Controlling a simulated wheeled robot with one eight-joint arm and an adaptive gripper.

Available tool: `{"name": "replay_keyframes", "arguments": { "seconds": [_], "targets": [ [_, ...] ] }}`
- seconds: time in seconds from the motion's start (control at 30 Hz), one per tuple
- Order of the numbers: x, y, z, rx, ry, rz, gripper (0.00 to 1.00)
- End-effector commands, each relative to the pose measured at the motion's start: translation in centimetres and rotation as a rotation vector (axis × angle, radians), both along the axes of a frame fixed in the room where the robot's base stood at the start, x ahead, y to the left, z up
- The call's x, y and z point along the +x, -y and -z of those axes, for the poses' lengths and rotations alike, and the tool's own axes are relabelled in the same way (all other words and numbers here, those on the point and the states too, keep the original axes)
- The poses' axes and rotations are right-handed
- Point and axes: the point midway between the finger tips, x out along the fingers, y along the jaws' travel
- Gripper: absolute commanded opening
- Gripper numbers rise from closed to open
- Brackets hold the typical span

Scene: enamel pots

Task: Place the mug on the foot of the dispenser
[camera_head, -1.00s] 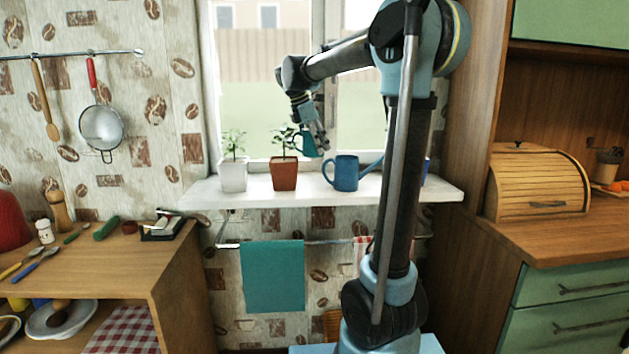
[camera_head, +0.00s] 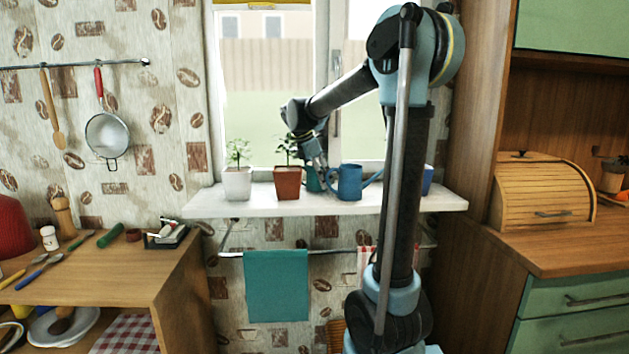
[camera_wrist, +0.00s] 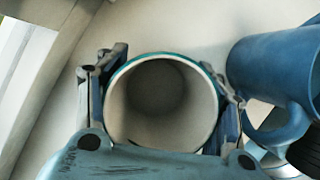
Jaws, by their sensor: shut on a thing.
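The teal mug (camera_head: 313,182) is at the white windowsill, between the terracotta pot and the blue watering can. My gripper (camera_head: 319,164) is over it from above, shut on it. In the wrist view the mug (camera_wrist: 160,104) stands with its pale, empty inside facing the camera, and a finger of my gripper (camera_wrist: 163,100) lies against each side. I cannot tell whether its bottom touches the sill. I see nothing that I can make out as the dispenser or its foot.
The blue watering can (camera_head: 349,183) stands close to the mug's right; it also shows in the wrist view (camera_wrist: 272,75). The terracotta pot (camera_head: 288,184) is close on the left, then a white pot (camera_head: 237,184). A blue thing (camera_head: 428,180) is partly hidden behind my arm.

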Motion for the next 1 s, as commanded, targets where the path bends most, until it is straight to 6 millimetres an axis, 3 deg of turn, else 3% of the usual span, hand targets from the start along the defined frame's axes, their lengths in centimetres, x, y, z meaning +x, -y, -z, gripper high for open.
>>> {"name": "replay_keyframes", "arguments": {
  "seconds": [0.03, 0.07, 0.13, 0.17, 0.63, 0.77, 1.0],
  "targets": [
    [0.0, 0.0, 0.0, 0.0, 0.0, 0.0, 0.3],
    [0.0, 0.0, 0.1, 0.0, 0.0, 0.0, 0.65],
    [0.0, 0.0, 0.0, 0.0, 0.0, 0.0, 0.81],
    [0.0, 0.0, 0.0, 0.0, 0.0, 0.0, 0.83],
    [-0.1, -0.3, -0.5, 0.0, 0.0, -0.002, 0.83],
    [-0.3, -0.9, -2.0, 0.0, 0.0, -0.002, 0.83],
    [-1.0, -2.6, -6.3, 0.0, 0.001, -0.004, 0.83]
  ]
}}
